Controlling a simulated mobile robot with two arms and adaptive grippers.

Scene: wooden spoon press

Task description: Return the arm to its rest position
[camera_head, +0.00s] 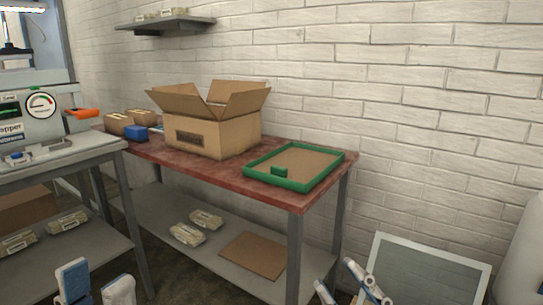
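My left gripper (97,275) shows at the bottom left edge, with its two white-and-blue fingers apart and nothing between them. It is in front of the grey bench, low in the picture. My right gripper (336,274) shows at the bottom, right of the middle, near the front leg of the red-topped table. Its two white fingers are apart, with nothing seen between them. Both arms are mostly out of the picture below. Neither gripper touches any object that I can see.
A red-topped table (225,183) holds an open cardboard box (226,141), a green-rimmed tray (327,173), a blue block (136,133) and small brown boxes (117,121). A grey bench (72,153) with a machine (36,108) stands left. A framed panel (425,275) leans at the right.

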